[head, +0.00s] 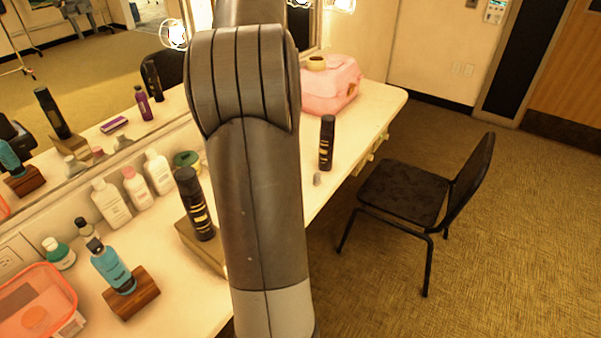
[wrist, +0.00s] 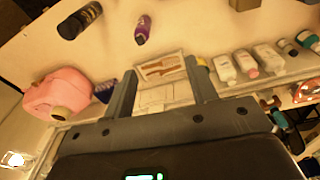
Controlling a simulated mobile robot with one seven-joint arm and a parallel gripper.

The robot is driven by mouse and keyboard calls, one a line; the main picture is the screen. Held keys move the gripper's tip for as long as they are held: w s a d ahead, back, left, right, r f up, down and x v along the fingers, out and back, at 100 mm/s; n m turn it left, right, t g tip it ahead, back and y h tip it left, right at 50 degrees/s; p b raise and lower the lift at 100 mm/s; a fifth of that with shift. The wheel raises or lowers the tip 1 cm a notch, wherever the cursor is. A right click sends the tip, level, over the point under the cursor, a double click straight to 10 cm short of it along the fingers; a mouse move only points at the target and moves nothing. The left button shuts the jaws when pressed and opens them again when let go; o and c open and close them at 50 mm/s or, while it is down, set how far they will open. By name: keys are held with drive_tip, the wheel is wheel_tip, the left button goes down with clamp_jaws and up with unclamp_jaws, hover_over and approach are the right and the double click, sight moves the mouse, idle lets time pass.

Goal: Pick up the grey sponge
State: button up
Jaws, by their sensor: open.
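A small grey lump (head: 317,179) stands on the white counter near its front edge, in the head view. It may be the grey sponge, but it is too small to be sure. I cannot make out a grey sponge in the wrist view. My gripper (wrist: 160,68) is open, with its two dark fingers apart and nothing held between them. A shallow case (wrist: 174,68) shows beyond and between the fingers. In the head view my arm hides the gripper and the middle of the counter.
A black bottle (head: 327,143) stands behind the grey lump. A pink bag (head: 331,86) is at the counter's far end. White bottles (head: 110,203), a blue bottle (head: 112,267) and another black bottle (head: 195,204) stand left. A black chair (head: 410,195) is right. The mirror (head: 85,85) borders the counter.

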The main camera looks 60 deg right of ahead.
drive_tip(key=s+d+f+g, duration=0.1)
drive_tip(key=s+d+f, duration=0.25)
drive_tip(key=d, duration=0.45)
drive_tip(key=s+d+f, duration=0.3)
drive_tip(key=s+d, duration=0.1)
drive_tip(key=d, duration=0.3)
approach(317, 174)
drive_tip(key=shift+d+f+y, duration=0.1)
drive_tip(key=shift+d+y, duration=0.05)
drive_tip(key=shift+y, duration=0.15)
drive_tip(key=f, duration=1.1)
drive_tip(key=shift+w+d, duration=0.1)
drive_tip(key=shift+d, duration=0.1)
drive_tip(key=shift+c, duration=0.2)
drive_tip(key=c, duration=1)
